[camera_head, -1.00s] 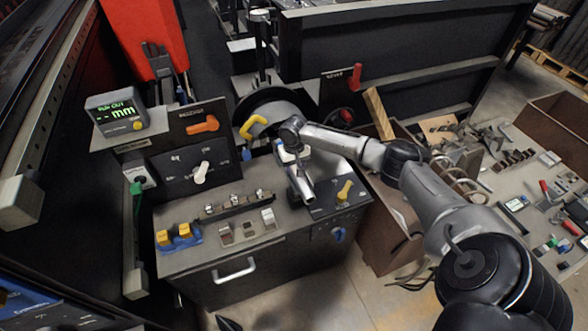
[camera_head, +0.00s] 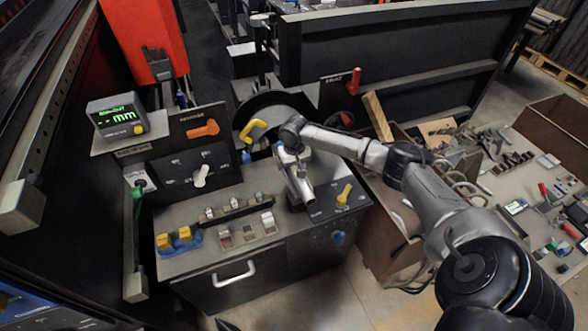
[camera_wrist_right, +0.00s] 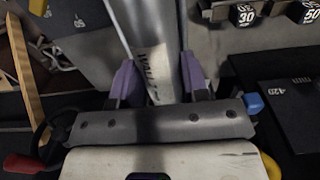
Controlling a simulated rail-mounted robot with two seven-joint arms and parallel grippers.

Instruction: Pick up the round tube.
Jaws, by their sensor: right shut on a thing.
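The round tube (camera_head: 298,184) is a grey metal cylinder over the top of the dark workbench, tilted, with its open end toward the bench front. My right gripper (camera_head: 291,156) is at the tube's far part. In the right wrist view, the tube (camera_wrist_right: 152,40) runs between the two purple fingers of my right gripper (camera_wrist_right: 160,78), which are shut on it. The tube has dark lettering on its side. I cannot tell whether its lower end touches the bench. My left gripper is not in view.
A yellow knob (camera_head: 344,195) stands right of the tube. A row of small clamps and blocks (camera_head: 238,207) lies to its left. A brown box (camera_head: 392,215) is at the bench's right.

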